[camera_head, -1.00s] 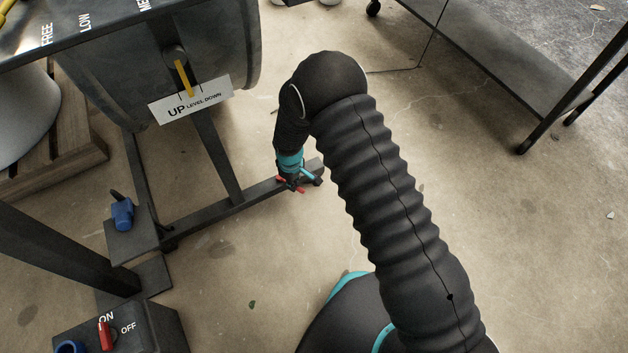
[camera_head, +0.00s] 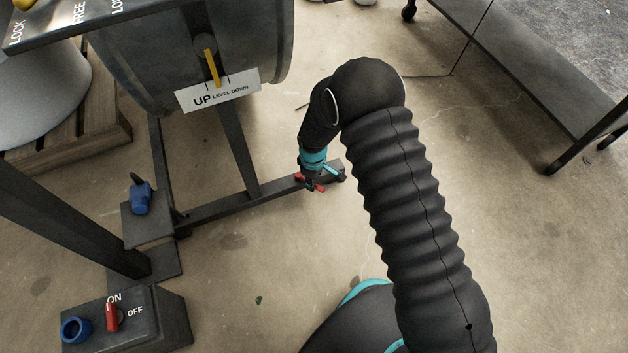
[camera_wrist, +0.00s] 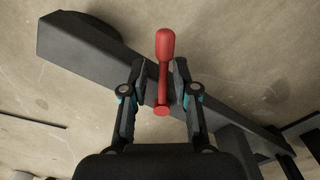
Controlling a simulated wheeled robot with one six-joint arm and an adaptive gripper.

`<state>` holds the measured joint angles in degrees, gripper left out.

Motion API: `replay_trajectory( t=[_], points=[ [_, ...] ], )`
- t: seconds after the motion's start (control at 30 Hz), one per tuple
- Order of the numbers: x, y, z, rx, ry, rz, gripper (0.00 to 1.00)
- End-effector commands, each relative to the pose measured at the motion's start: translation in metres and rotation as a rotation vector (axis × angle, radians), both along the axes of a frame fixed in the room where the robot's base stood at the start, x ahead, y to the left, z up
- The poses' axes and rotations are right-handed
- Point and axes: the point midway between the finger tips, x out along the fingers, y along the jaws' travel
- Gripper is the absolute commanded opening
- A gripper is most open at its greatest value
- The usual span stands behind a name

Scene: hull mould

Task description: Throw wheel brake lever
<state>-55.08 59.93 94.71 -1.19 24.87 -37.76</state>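A red lever (camera_wrist: 163,65) with a rounded grip stands at the dark foot beam (camera_wrist: 85,50) of the mould stand. In the wrist view it lies between the two fingers of my gripper (camera_wrist: 160,80), with a narrow gap visible on each side. In the head view my gripper (camera_head: 311,183) is low at the right end of the foot beam (camera_head: 235,203). Red parts of the lever (camera_head: 319,187) show beside the fingers there, and the rest is hidden by the gripper.
A drum mould (camera_head: 150,70) with a yellow pointer (camera_head: 211,65) and an UP/LEVEL/DOWN label (camera_head: 218,92) is above the beam. A switch box (camera_head: 165,325) and a blue-handled part (camera_head: 140,198) are at left. A dark shelf cart (camera_head: 530,80) is at right. Floor between is clear.

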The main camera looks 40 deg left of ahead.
Motion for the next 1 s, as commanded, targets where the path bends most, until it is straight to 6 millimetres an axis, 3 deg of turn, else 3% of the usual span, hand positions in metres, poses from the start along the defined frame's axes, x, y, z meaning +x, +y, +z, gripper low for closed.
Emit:
replay_trajectory(
  t=[0.37, 0.8, 1.0],
  points=[
    [0.000, -0.002, 0.006, -0.003, 0.003, -0.002, 0.33],
    [-0.001, 0.000, 0.085, 0.001, -0.001, -0.001, 0.33],
    [-0.001, 0.000, 0.111, 0.000, 0.000, -0.001, 0.33]
  ],
)
